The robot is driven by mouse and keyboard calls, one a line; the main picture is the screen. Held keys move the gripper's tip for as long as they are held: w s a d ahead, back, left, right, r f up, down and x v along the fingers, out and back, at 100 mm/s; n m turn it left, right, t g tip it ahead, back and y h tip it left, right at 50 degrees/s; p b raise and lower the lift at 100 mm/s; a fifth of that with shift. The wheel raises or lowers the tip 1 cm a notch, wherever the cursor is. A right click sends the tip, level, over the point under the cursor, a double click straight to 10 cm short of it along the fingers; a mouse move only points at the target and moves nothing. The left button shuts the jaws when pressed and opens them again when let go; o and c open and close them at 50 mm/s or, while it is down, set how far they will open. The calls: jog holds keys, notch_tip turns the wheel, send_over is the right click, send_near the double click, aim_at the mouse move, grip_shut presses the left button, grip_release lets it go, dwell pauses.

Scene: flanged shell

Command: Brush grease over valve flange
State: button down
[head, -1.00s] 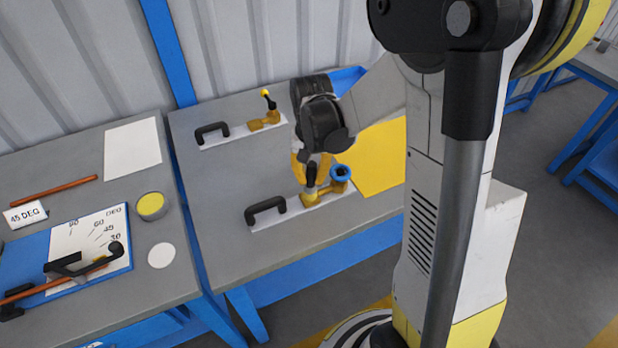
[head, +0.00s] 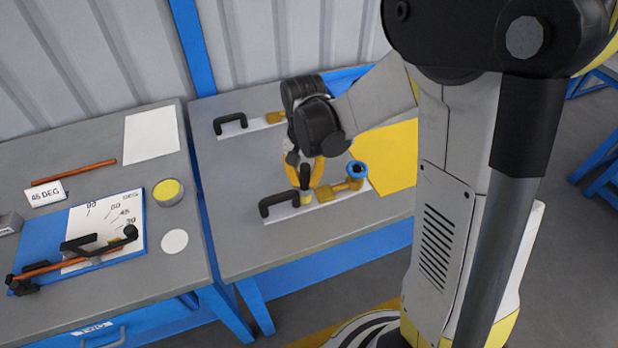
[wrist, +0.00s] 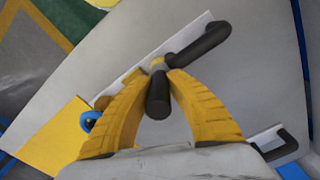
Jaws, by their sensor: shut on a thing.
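The valve (head: 345,187) is a brass-coloured body lying on a pale plate (head: 292,214) with a black handle. Its blue flange ring (head: 358,169) faces up at the right. In the wrist view the ring (wrist: 88,121) is partly hidden by a finger. My gripper (head: 309,184) is above the plate, left of the ring. Its yellow fingers are shut on a short black-handled tool, apparently the brush (head: 306,175). The brush is upright beside the plate handle; in the wrist view its handle (wrist: 158,98) points at the camera. I cannot tell whether its tip touches the plate.
A round tin with yellow contents (head: 167,192) stands on the left bench by an angle board (head: 100,230) and a white disc (head: 174,241). A second plate with a black handle (head: 230,122) lies behind. A yellow sheet (head: 385,155) lies right of the valve.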

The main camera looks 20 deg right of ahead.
aim_at(305, 166)
jog(key=shift+r+p, duration=2.2)
jog(key=shift+r, duration=0.8)
jog(key=shift+r+p, duration=1.15)
jog(key=shift+r, duration=0.4)
notch_tip(305, 166, down, 7)
jog(key=d+b, duration=0.2)
jog(key=b, duration=0.4)
jog(key=shift+d, duration=0.3)
jog(key=shift+f+b, duration=0.8)
jog(key=shift+f, duration=0.3)
